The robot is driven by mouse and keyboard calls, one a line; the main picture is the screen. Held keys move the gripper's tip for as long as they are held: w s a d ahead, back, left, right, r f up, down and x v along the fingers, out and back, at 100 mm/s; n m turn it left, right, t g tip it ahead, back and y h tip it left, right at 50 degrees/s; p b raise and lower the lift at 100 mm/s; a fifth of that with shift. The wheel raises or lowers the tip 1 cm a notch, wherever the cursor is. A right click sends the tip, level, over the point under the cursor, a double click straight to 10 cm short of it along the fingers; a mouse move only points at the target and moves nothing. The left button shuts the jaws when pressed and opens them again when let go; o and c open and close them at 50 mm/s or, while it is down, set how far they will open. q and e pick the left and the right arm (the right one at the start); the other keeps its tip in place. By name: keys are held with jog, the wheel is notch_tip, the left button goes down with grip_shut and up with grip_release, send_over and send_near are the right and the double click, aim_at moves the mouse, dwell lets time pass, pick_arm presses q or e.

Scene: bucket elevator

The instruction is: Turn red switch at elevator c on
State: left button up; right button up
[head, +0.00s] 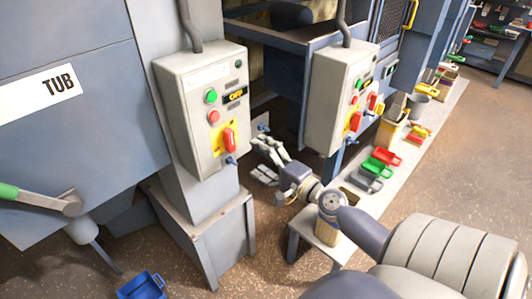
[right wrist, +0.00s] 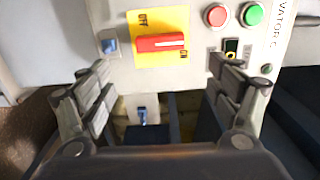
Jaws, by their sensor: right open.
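A grey control box (head: 203,120) with a yellow plate and a red switch (head: 230,139) stands left of centre. My right gripper (head: 265,160) is to the right of its lower end, open and empty, fingers toward the box. In the right wrist view the red switch (right wrist: 160,42) sits on a yellow plate marked OFF and ON, on a panel whose lettering ends in "VATOR C". Its handle lies level in that view, between and beyond the spread fingers of my right gripper (right wrist: 165,100), apparently untouched. My left gripper is out of view.
A second control box (head: 335,100) with a red switch stands to the right. A blue bin (head: 142,286) lies on the floor. A green-handled lever (head: 40,198) is at the left.

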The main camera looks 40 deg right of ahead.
jog(key=shift+s, duration=1.05)
jog(key=shift+d, duration=0.1)
jog(key=s+f+n+g+h+b, duration=0.1)
jog(key=s+f+n+g, duration=0.15)
jog(key=f, duration=0.95)
jog(key=s+f+n+g, duration=0.1)
jog(key=f+g, duration=0.2)
jog(key=f, duration=1)
jog(key=s+a+f+n+g, duration=0.2)
jog(key=s+f, duration=0.2)
jog(key=f, duration=0.4)
jog(key=s+a+f+n+g, duration=0.2)
jog(key=s+f, duration=0.3)
jog(key=f, duration=0.3)
jog(key=s+a+f+n+g+b, duration=0.1)
jog(key=s+a+f+n+g, duration=0.2)
jog(key=s+a+f+n, duration=0.3)
jog(key=s+a+f+n+g+b, duration=0.1)
jog(key=s+a+f+n+g, duration=0.3)
jog(key=s+f, duration=1.1)
jog(key=s+a+n, duration=0.2)
jog(key=s, duration=0.5)
